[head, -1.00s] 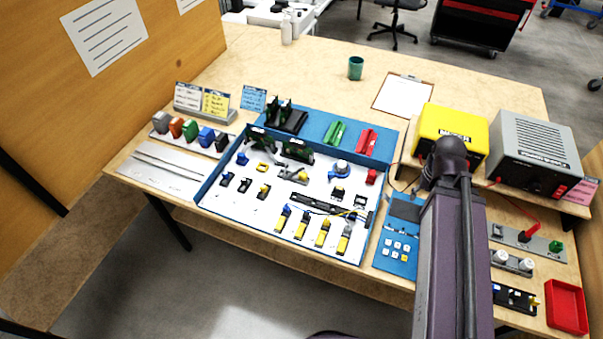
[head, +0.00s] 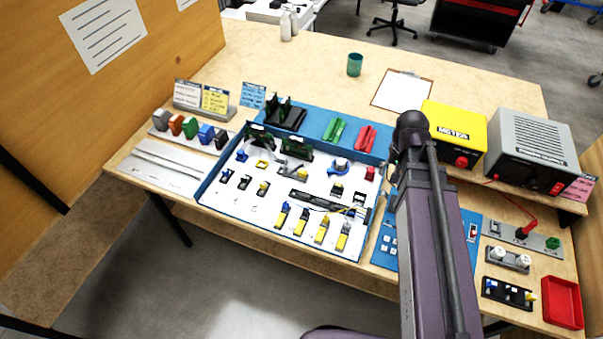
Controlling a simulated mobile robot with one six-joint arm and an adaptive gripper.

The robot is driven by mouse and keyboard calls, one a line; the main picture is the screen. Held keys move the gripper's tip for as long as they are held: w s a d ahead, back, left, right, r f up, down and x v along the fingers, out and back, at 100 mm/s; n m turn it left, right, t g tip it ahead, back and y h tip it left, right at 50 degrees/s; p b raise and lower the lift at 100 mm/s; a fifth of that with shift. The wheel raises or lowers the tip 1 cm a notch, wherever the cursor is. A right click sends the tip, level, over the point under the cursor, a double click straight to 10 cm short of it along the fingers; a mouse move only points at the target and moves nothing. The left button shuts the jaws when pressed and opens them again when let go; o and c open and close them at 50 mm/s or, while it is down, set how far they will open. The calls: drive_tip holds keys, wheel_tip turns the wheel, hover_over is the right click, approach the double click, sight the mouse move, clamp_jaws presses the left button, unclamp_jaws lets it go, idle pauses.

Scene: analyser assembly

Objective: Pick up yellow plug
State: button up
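A small yellow piece (head: 531,297), which looks like a yellow plug, sits at the right end of a black holder (head: 493,289) at the right front of the bench. Other yellow parts stand in the blue-edged tray, such as a yellow block (head: 342,242) in its front row; I cannot tell whether any of these is a plug. My purple arm rises from the bottom of the head view to a dark joint right of the tray. My gripper does not show; I cannot see whether it holds anything.
A red bin (head: 563,303) stands right of the black holder, and a grey holder with white knobs (head: 508,258) lies behind it. A yellow meter (head: 453,133) and a grey power unit (head: 530,150) stand behind. My arm covers part of the blue panel (head: 384,250).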

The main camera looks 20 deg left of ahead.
drive_tip(key=w+a+r+p, duration=0.1)
drive_tip(key=w+a+r, duration=0.15)
drive_tip(key=a, duration=1.25)
drive_tip(key=p, duration=0.1)
hover_over(302, 171)
drive_tip(key=shift+a+f+m, duration=0.1)
drive_tip(key=shift+a+m, duration=0.25)
drive_tip(key=shift+m, duration=0.05)
wheel_tip(302, 171, down, 9)
drive_tip(key=b, duration=0.8)
drive_tip(key=shift+d+r, duration=0.1)
drive_tip(key=shift+r, duration=0.1)
drive_tip(key=shift+f+b, duration=0.1)
drive_tip(key=shift+b, duration=0.25)
drive_tip(key=f+b, duration=0.3)
drive_tip(key=shift+d, duration=0.3)
drive_tip(key=shift+f+b, duration=1)
